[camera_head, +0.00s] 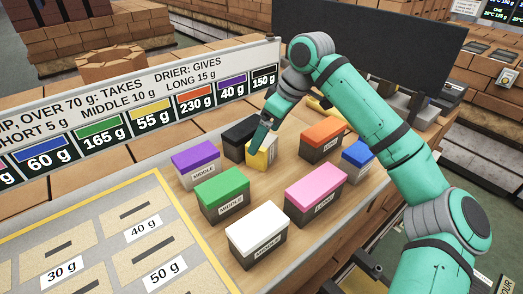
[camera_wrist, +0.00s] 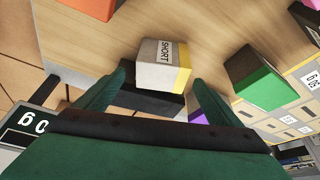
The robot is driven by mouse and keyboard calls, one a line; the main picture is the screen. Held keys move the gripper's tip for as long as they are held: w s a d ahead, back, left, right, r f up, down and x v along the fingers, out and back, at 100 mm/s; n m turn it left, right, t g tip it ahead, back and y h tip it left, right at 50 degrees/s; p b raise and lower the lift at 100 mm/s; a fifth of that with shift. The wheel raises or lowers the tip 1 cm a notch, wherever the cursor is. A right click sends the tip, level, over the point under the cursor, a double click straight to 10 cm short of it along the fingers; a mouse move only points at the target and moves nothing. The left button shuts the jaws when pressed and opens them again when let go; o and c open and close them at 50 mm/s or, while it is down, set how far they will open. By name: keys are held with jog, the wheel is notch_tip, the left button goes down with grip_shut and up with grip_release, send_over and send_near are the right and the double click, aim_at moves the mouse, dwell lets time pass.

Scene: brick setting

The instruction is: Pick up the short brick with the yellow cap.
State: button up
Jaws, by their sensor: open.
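The short brick with the yellow cap (camera_head: 263,154) stands on the wooden table in the head view, in front of the black-capped brick (camera_head: 237,131). In the wrist view the yellow-capped brick (camera_wrist: 160,65) has a pale body, a SHORT label and a yellow cap along its right side. My gripper (camera_wrist: 162,92) is open, with one finger to the left and one to the right of the brick's near end. The brick is not held, and I cannot tell whether a finger touches it. In the head view a finger partly covers the brick.
Purple (camera_head: 195,153), green (camera_head: 222,187), white (camera_head: 256,221), pink (camera_head: 315,182), orange (camera_head: 322,131) and blue (camera_head: 358,152) capped bricks stand around it. A weight sign (camera_head: 140,108) rises behind. A tray with gram labels (camera_head: 160,180) lies at left.

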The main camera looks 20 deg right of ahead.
jog(key=x, duration=0.3)
jog(key=shift+a+f, duration=0.1)
jog(key=shift+a, duration=0.1)
jog(key=shift+w+a+f, duration=0.1)
jog(key=shift+a, duration=0.05)
jog(key=shift+d, duration=0.35)
jog(key=shift+c, duration=1.2)
jog(key=c, duration=1.3)
